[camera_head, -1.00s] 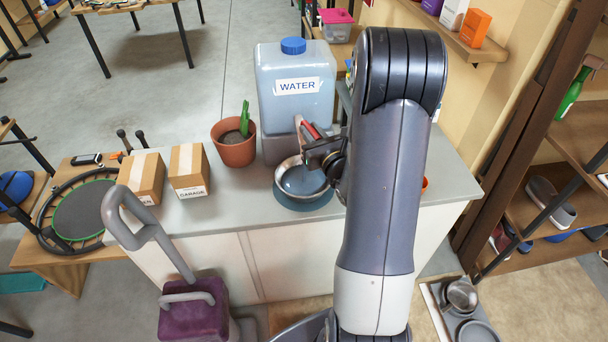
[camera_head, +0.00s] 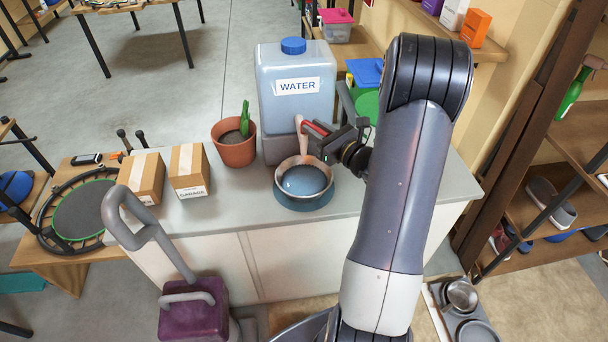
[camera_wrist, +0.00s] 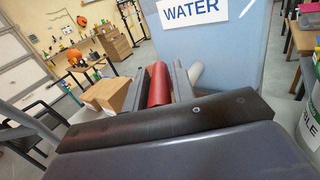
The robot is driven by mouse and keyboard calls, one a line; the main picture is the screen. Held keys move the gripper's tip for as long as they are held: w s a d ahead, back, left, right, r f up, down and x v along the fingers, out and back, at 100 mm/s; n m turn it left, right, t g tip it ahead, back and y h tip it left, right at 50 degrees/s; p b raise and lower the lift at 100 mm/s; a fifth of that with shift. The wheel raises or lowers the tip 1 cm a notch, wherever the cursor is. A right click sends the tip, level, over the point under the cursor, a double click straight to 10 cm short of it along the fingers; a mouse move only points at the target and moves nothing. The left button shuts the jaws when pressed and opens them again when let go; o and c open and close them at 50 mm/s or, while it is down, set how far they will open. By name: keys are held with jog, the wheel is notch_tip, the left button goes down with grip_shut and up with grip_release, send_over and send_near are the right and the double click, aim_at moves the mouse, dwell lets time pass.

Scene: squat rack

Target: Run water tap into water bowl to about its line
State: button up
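The clear water container (camera_head: 296,95) with a blue cap and a WATER label stands on the counter. Its tap has a red handle (camera_head: 314,128) and a pale spout (camera_head: 302,132) low on the front. The metal water bowl (camera_head: 282,193) sits below the tap, with a blue water surface inside its wall. I cannot make out its line or a running stream. My gripper (camera_head: 322,131) is at the tap, up and right of the bowl. In the wrist view, my gripper (camera_wrist: 159,84) has its fingers closely on both sides of the red handle (camera_wrist: 158,85).
A potted cactus (camera_head: 236,150) stands left of the container. Two cardboard boxes (camera_head: 189,172) lie farther left on the counter (camera_head: 232,208). A green-labelled tub (camera_head: 367,105) with a blue lid stands behind my arm.

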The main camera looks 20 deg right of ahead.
jog(key=o, duration=0.4)
jog(key=shift+f, duration=0.1)
jog(key=shift+s, duration=0.1)
jog(key=b+v, duration=0.1)
jog(key=v, duration=0.6)
dwell(0.5)
jog(key=p+x, duration=0.1)
jog(key=x, duration=0.6)
jog(key=shift+a, duration=0.1)
jog(key=shift+m+h, duration=0.3)
